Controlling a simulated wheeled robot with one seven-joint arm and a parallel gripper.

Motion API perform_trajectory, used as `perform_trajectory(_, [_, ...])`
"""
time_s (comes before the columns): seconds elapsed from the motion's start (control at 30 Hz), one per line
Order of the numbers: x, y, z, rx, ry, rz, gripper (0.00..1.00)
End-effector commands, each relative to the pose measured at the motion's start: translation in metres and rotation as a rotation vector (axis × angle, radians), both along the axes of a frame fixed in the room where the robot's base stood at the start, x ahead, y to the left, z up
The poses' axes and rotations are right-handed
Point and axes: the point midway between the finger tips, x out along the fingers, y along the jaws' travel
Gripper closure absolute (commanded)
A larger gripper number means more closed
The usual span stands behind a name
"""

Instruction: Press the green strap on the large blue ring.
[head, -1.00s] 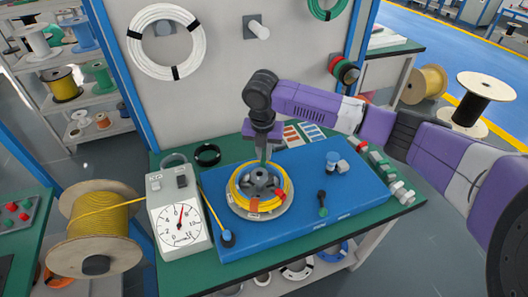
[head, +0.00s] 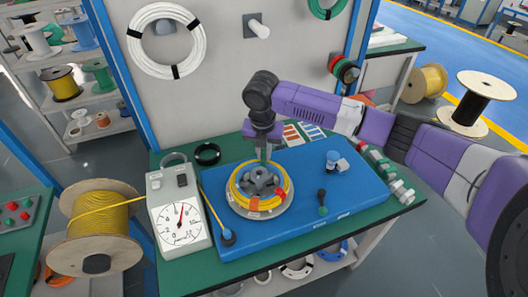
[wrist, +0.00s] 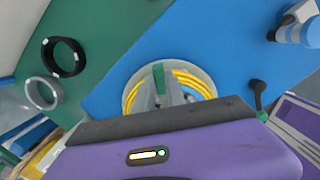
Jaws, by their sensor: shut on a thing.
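My gripper (head: 266,152) points down over the back part of a yellow cable coil (head: 236,192), which sits on a round grey former on the blue board. My gripper is shut on a small green strap (wrist: 158,77), which stands upright between the fingers in the wrist view. The yellow coil (wrist: 197,84) lies just beyond and below the strap. I cannot tell whether the strap touches it. Orange-red straps (head: 281,193) are on the coil's front and right.
A dial box (head: 181,222) stands left of the blue board (head: 290,229). A black-knobbed lever (head: 322,200) and a blue-capped post (head: 333,160) rise right of the coil. A black ring (head: 208,154) lies on the green bench top behind the board. The board's front right is clear.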

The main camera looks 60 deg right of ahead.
Motion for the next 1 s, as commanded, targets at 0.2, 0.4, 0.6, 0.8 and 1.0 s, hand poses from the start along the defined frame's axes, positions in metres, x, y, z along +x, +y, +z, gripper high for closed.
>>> perform_trajectory(0.2, [-0.001,0.0,-0.002,0.001,0.003,0.0,1.0])
perform_trajectory(0.4, [-0.001,0.0,-0.002,0.001,0.004,0.0,0.81])
perform_trajectory(0.6, [-0.001,0.0,-0.002,0.0,0.002,0.0,0.59])
perform_trajectory(0.8, [0.0,0.0,-0.001,0.0,0.001,0.0,0.59])
perform_trajectory(1.0, [0.0,0.0,0.01,0.0,0.001,0.0,0.59])
